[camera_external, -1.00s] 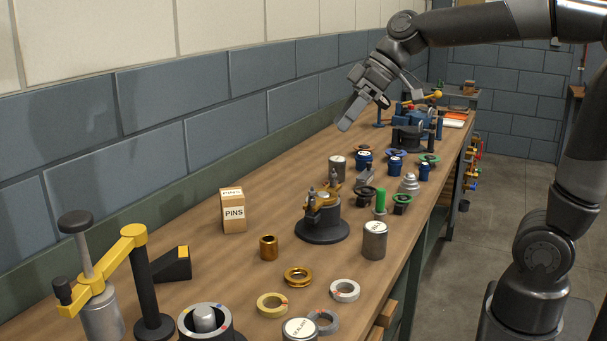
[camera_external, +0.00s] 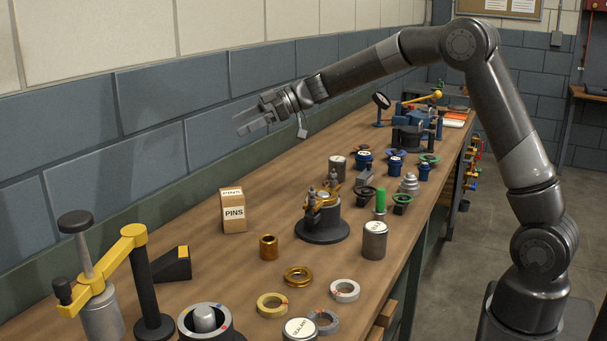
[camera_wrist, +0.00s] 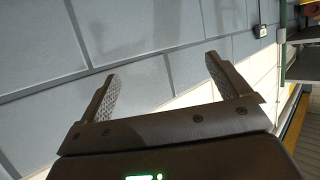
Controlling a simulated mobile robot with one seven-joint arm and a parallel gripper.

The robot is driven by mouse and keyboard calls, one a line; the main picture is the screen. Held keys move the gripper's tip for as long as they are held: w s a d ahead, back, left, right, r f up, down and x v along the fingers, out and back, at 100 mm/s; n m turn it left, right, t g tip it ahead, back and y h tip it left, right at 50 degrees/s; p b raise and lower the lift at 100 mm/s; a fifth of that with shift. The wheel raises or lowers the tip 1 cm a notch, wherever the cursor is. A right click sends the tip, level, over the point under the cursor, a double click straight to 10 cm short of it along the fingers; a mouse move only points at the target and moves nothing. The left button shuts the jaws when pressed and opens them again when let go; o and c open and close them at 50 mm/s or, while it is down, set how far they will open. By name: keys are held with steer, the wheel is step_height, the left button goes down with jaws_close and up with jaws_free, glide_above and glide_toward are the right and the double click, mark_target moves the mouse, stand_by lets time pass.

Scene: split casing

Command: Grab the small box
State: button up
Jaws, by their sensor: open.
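The small box (camera_external: 233,211) is a tan carton labelled PINS. It stands upright on the wooden workbench, near the wall, in the external view. My gripper (camera_external: 241,123) is in the air above the bench, higher in the picture than the box and apart from it, with its fingers pointing left toward the wall. In the wrist view my gripper (camera_wrist: 161,84) is open, with nothing between its two fingers. That view faces the block wall, and the box does not show in it.
A brass bushing (camera_external: 269,247) and a fixture on a dark round base (camera_external: 322,230) stand right of the box. A black wedge (camera_external: 171,264) and a yellow-armed clamp (camera_external: 105,270) stand at the front left. The wooden bench (camera_external: 190,222) is bare around the box.

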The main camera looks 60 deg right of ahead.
glide_toward(232, 197)
steer(key=w+a+f, duration=0.1)
steer(key=w+f, duration=0.2)
steer(key=w, duration=0.2)
steer(key=shift+x, duration=2.55)
steer(key=shift+a, duration=0.1)
steer(key=c, duration=1.3)
